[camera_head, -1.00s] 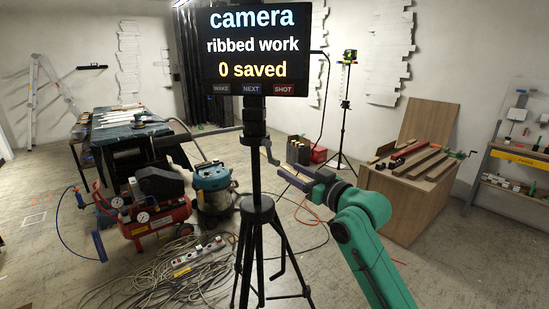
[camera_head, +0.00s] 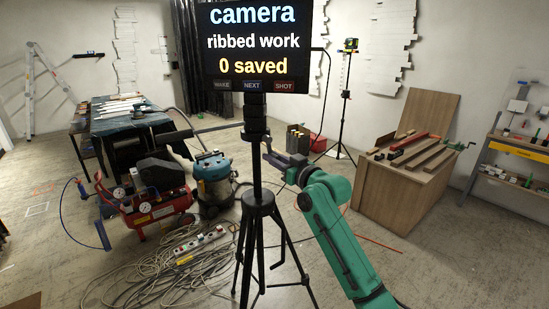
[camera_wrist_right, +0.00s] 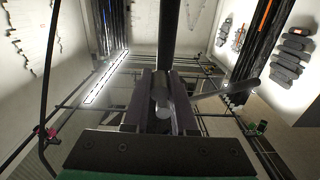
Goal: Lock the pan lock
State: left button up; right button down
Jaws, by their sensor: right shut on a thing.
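A black tripod (camera_head: 261,203) stands in front of me and carries a dark camera screen (camera_head: 258,45) reading "camera", "ribbed work", "0 saved". A dark pan handle (camera_head: 200,131) sticks out to the left from its head. My right gripper (camera_head: 269,153) is at the right side of the tripod's column, just below the head. In the right wrist view its two fingers (camera_wrist_right: 161,103) are closed around a small grey cylindrical piece, the pan lock (camera_wrist_right: 162,92), in front of the dark column (camera_wrist_right: 169,40). The lock is hidden by the gripper in the head view. My left gripper is out of view.
The tripod's legs spread over the floor, with tangled cables (camera_head: 170,268) to their left. A red compressor (camera_head: 158,213) and a blue-topped vacuum (camera_head: 212,177) stand behind left. A wooden workbench (camera_head: 400,197) stands at the right.

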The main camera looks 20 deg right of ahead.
jog(key=shift+s+a+r+m+p, duration=0.15)
jog(key=shift+a+m+p, duration=0.3)
jog(key=shift+m+p, duration=0.4)
jog(key=shift+f+m, duration=0.25)
jog(key=c, duration=0.7)
grip_release()
jog(key=shift+c, duration=0.2)
jog(key=shift+b, duration=0.3)
jog(key=b+v, duration=0.5)
jog(key=v, duration=0.9)
jog(key=shift+s, duration=0.25)
